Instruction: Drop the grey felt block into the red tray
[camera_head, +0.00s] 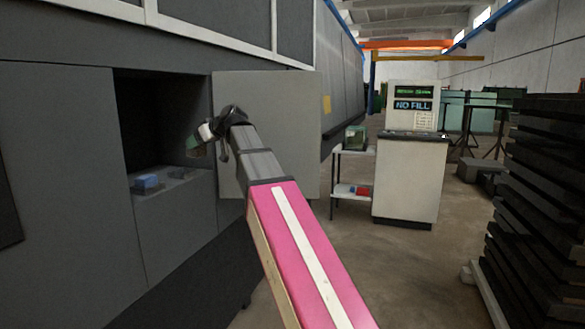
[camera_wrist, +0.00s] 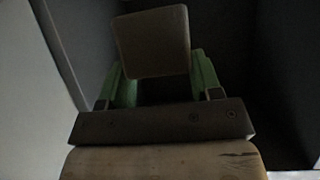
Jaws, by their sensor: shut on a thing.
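My gripper (camera_head: 194,146) is at the open doorway of the grey machine, seen in the head view. In the wrist view, its green fingers (camera_wrist: 163,78) are shut on a dull grey-brown block (camera_wrist: 152,40), which I take as the grey felt block. The block sticks out past the fingertips and looks dim in the shade. In the head view it is too small to make out clearly. A small red thing (camera_head: 363,191), perhaps the red tray, is on the low shelf of a stand, well to the right of my gripper.
A blue block (camera_head: 147,181) sits on the ledge of the dark opening (camera_head: 150,125). An open door panel (camera_head: 285,120) stands right of it, behind my arm. A control console (camera_head: 408,170) stands beside the shelf stand (camera_head: 350,150). Dark stacked slabs (camera_head: 545,200) line the right.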

